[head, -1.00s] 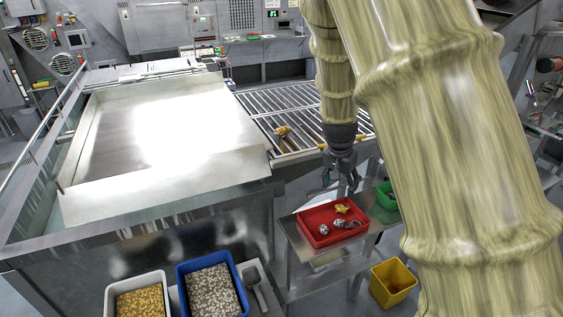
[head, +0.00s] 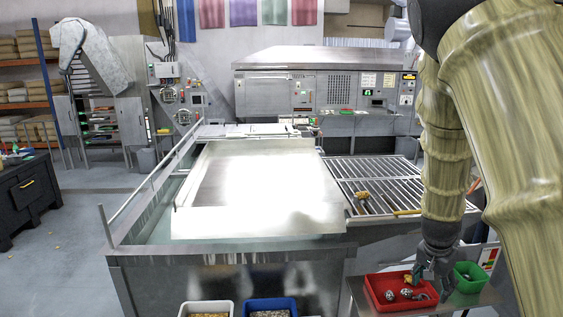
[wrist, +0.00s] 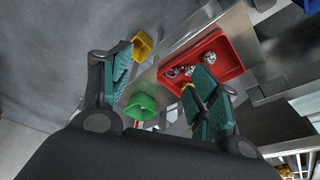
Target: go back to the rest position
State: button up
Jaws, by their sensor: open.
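My gripper (head: 432,270) hangs at the lower right of the head view, pointing down by the red tray. In the wrist view my gripper (wrist: 163,95) has its two teal-padded fingers spread wide apart, with nothing between them touching the pads. The red tray (head: 373,295) stands on a small metal side table and holds several small metallic parts and a yellowish piece. The red tray (wrist: 228,50) also shows in the wrist view, partly behind one finger. My arm covers much of the right side of the head view.
A green bin (head: 470,283) stands just right of the red tray. A yellow bin (wrist: 143,44) is lower down in the wrist view. A large metal table (head: 240,251) and slatted rack (head: 380,180) lie left and behind. White (head: 205,308) and blue (head: 270,305) bins sit in front.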

jog(key=s+a+f+n+b, duration=0.2)
jog(key=s+f, duration=0.3)
jog(key=f, duration=0.5)
jog(key=s+a+f+n+g+b, duration=0.15)
jog(key=s+f, duration=0.35)
jog(key=f, duration=0.5)
jog(key=s+a+f+n+b, duration=0.25)
jog(key=s+f, duration=0.25)
jog(key=f, duration=0.5)
jog(key=s+a+f+n+b, duration=0.1)
jog(key=s+a+f, duration=0.2)
jog(key=s+f, duration=0.2)
jog(key=s+a+f+n+y+b, duration=0.1)
jog(key=s+a+f, duration=0.3)
jog(key=s, duration=0.6)
jog(key=s+a+f+n+y+b, duration=0.1)
jog(key=s+a+f+n+b, duration=0.1)
jog(key=s+f, duration=0.5)
jog(key=shift+s+a+f+n+b, duration=0.3)
jog(key=shift+a+n+b, duration=0.15)
jog(key=shift+a, duration=0.65)
